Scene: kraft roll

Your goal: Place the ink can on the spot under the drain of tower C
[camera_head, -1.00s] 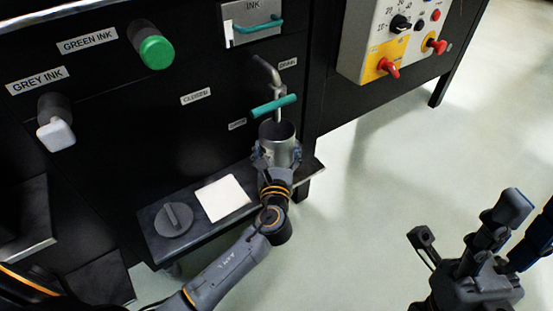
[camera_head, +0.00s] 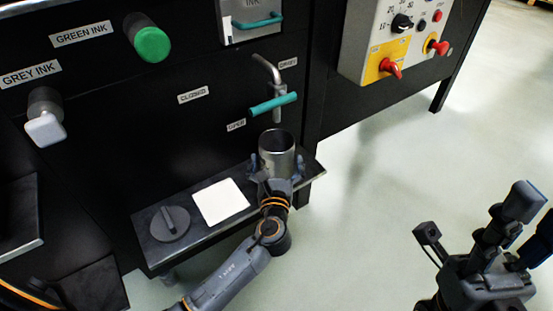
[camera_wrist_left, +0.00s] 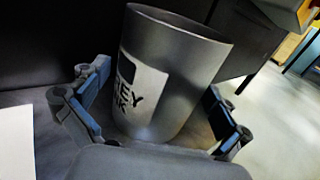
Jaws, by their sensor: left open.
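The ink can (camera_head: 277,152) is an open-topped metal cylinder standing upright on the right end of the dark shelf (camera_head: 190,245), below the drain pipe (camera_head: 266,70) and its teal lever (camera_head: 273,103). In the left wrist view the can (camera_wrist_left: 178,65) shows a white label reading "...EY INK". My left gripper (camera_head: 277,172) is open, with a finger on each side of the can; in the left wrist view the fingers (camera_wrist_left: 150,115) stand apart from its wall.
A white square (camera_head: 221,202) and a dark round lid with a ridge (camera_head: 170,223) lie on the shelf left of the can. Green (camera_head: 152,44) and grey (camera_head: 45,128) ink knobs stick out from the black panel. A control box (camera_head: 395,40) hangs at upper right. The floor at right is clear.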

